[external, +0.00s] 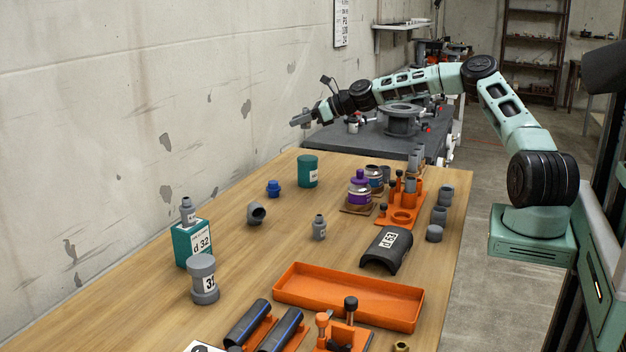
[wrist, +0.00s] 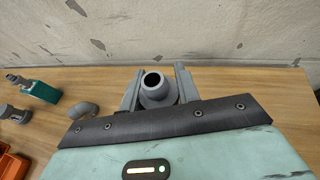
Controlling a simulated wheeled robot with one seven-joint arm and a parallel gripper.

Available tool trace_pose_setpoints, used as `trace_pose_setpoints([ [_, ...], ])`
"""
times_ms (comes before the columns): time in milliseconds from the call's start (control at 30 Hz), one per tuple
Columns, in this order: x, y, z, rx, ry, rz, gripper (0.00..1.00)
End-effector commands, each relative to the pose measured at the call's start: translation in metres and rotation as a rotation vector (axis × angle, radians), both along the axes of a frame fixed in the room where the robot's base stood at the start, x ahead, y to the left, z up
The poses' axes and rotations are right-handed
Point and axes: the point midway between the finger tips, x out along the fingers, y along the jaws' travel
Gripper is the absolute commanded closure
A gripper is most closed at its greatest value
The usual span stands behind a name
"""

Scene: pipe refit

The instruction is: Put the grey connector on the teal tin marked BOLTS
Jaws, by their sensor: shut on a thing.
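My gripper (external: 312,117) is shut on a grey connector (wrist: 157,86), a hollow stepped piece with its round opening showing between the fingers in the wrist view. In the external view the grey connector (external: 300,118) shows small at the fingertips, held in the air. The teal tin (external: 308,171) stands upright on the wooden table near its far end, lower in the picture than my gripper. It has a small white label whose text is too small to read. Its top looks bare. I cannot make out the tin in the wrist view.
A teal box marked d 32 (external: 193,246) bears another grey fitting. An orange tray (external: 347,298) lies in front. The wall runs along the left.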

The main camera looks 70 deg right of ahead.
Motion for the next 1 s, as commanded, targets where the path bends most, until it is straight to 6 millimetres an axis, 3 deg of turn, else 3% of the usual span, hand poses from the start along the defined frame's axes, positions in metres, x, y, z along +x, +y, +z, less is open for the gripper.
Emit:
trace_pose_setpoints([
  [700, -0.001, -0.006, -0.09, 0.004, 0.0, 0.003, 0.9],
  [1000, -0.001, -0.006, -0.095, 0.0, 0.0, 0.003, 0.9],
])
